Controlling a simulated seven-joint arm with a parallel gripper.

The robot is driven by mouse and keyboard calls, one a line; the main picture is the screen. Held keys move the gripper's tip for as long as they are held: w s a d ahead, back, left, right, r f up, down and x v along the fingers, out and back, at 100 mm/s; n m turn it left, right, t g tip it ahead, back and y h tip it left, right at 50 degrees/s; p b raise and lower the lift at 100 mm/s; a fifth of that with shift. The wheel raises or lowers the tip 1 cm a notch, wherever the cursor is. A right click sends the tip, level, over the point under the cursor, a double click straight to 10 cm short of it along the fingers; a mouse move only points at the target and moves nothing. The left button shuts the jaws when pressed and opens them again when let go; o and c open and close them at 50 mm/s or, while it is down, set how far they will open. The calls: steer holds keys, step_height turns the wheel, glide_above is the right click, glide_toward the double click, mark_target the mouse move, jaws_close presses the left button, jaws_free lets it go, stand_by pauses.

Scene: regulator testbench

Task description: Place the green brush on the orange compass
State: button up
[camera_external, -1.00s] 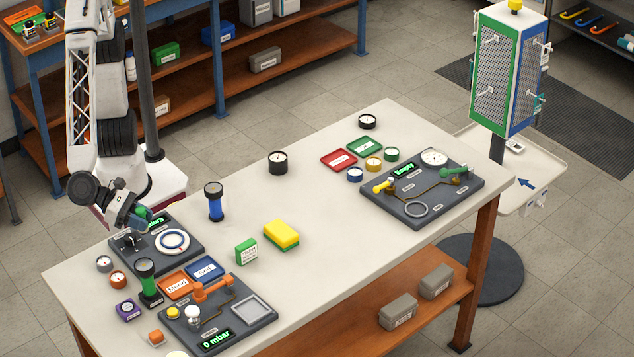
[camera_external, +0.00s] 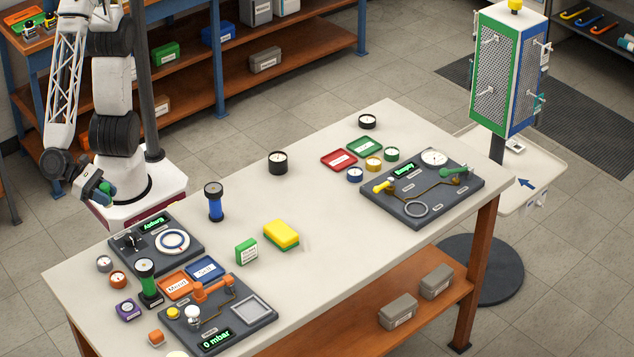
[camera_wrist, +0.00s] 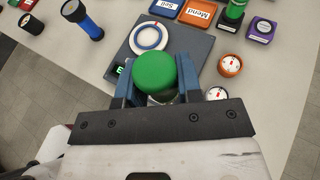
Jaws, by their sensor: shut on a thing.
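My gripper (camera_wrist: 158,92) is shut on a green round-topped thing (camera_wrist: 155,70), which I take to be the green brush; its lower part is mostly hidden. In the external view my gripper (camera_external: 98,190) is raised at the left, beyond the table's back left edge, with the green top (camera_external: 108,189) showing in it. The orange compass (camera_external: 118,279), a small round orange case with a white face, lies on the table's left end. It shows right of my gripper in the wrist view (camera_wrist: 230,65). Its face is clear.
A dark panel (camera_external: 190,262) with a white ring lies behind. Orange and blue trays are nearby.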

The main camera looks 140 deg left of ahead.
steer(key=shift+s+f, duration=0.2)
steer(key=shift+s, duration=0.1)
steer(key=shift+f, duration=3.4)
steer(key=shift+w, duration=0.1)
glide_above(117, 276)
steer(key=shift+f, duration=0.75)
steer(key=shift+f, duration=1.75)
